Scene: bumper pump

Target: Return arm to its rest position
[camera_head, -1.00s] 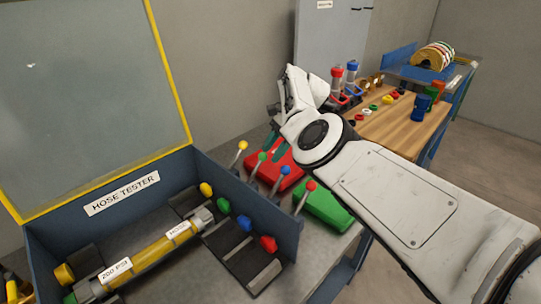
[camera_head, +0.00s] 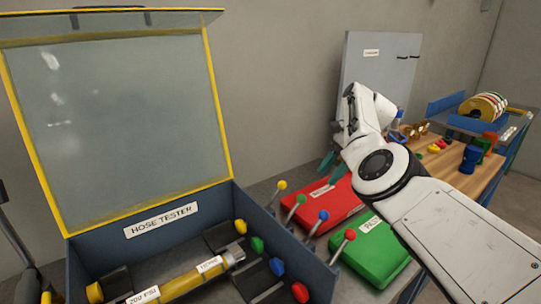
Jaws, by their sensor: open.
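My arm reaches in from the lower right in the head view, white with a dark joint ring. My gripper (camera_head: 332,163) is at its far end, with teal fingertips pointing down over the far edge of the red case. The fingers are apart and hold nothing that I can see. The wrist hides part of the gripper. The open hose tester box (camera_head: 161,231) stands at the left, with its yellow-framed lid (camera_head: 125,120) raised. A yellow hose cylinder (camera_head: 190,279) lies inside it.
Levers with coloured knobs (camera_head: 323,216) stick up along the box's right side. A red case (camera_head: 335,204) and a green case (camera_head: 368,256) lie beside them. A wooden bench (camera_head: 478,175) with small parts stands at the right, before a grey panel (camera_head: 377,70).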

